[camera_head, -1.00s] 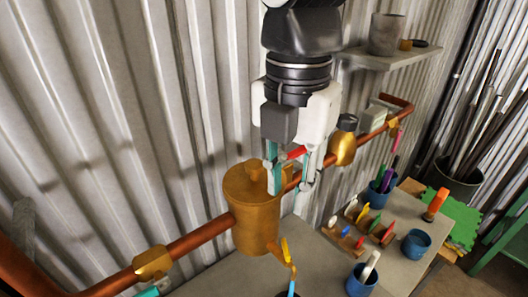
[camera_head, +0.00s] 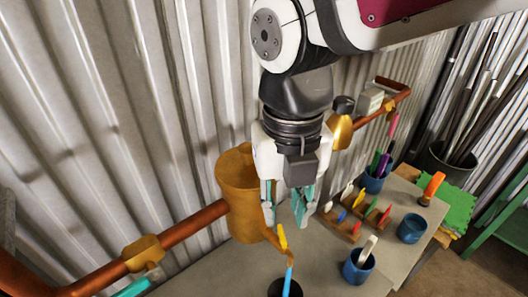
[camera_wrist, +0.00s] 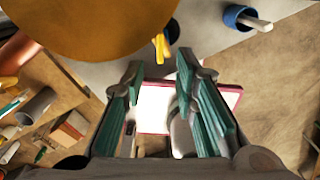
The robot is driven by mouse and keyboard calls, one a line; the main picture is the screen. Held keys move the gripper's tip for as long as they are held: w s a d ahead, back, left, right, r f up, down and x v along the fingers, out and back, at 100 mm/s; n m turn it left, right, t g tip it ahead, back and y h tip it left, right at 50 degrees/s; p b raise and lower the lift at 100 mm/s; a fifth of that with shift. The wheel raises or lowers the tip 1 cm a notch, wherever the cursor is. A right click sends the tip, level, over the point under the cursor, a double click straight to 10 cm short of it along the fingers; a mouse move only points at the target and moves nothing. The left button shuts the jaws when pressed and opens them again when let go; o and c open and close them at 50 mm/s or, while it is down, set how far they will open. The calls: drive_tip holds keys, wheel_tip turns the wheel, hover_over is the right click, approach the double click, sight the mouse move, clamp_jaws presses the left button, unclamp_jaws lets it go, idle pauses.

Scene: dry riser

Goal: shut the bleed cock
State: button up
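The bleed cock is a small brass outlet (camera_head: 271,237) low on the brass vessel (camera_head: 238,190), with a yellow lever (camera_head: 282,236). A light blue streak (camera_head: 289,279), which looks like water, runs below it into a dark pot (camera_head: 275,289). In the wrist view the yellow lever (camera_wrist: 160,48) shows beyond the fingertips, beside the vessel's rounded edge (camera_wrist: 85,25). My gripper (camera_head: 286,213) is open and empty, fingers pointing down, in front of the vessel and just above the lever. Its teal fingers (camera_wrist: 157,85) stand apart in the wrist view, not touching the lever.
A copper pipe (camera_head: 195,228) runs along the corrugated wall through the vessel. On the bench to the right stand a wooden rack (camera_head: 355,218) of coloured tags, a blue cup (camera_head: 359,267) with a white tool, and another blue cup (camera_head: 411,228). My arm hides part of the pipe.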

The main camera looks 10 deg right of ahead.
sight(283, 236)
wheel_tip(283, 236, down, 6)
idle(0.5)
clamp_jaws()
